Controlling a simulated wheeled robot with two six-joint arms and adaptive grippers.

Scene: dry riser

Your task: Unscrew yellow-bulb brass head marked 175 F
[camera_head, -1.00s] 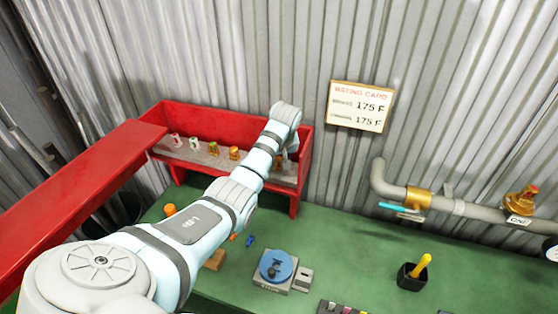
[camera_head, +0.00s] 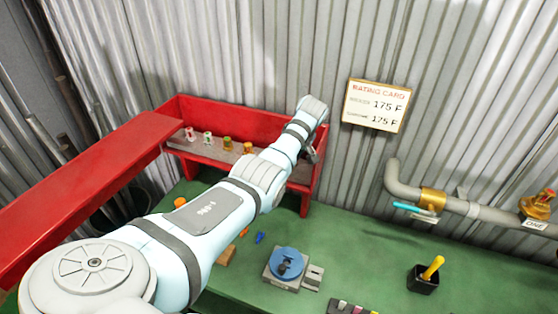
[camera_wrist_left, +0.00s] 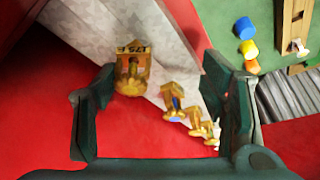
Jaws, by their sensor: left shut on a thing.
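In the left wrist view a brass head (camera_wrist_left: 133,72) with a 175 F label, upside down there, shows between the dark fingers of my left gripper (camera_wrist_left: 160,100). In the head view my left gripper (camera_head: 313,154) is at the right end of the red rack (camera_head: 210,163), mostly hidden by my arm. Another brass head (camera_head: 540,204) stands on the grey pipe above a tag reading ONE. My right gripper is not in view.
Several small heads (camera_head: 227,143) stand along the rack's ledge. A rating card (camera_head: 375,106) on the wall reads 175 F. The green bench (camera_head: 350,250) holds a blue round fixture (camera_head: 287,263) and a black cup (camera_head: 423,280) with a yellow handle.

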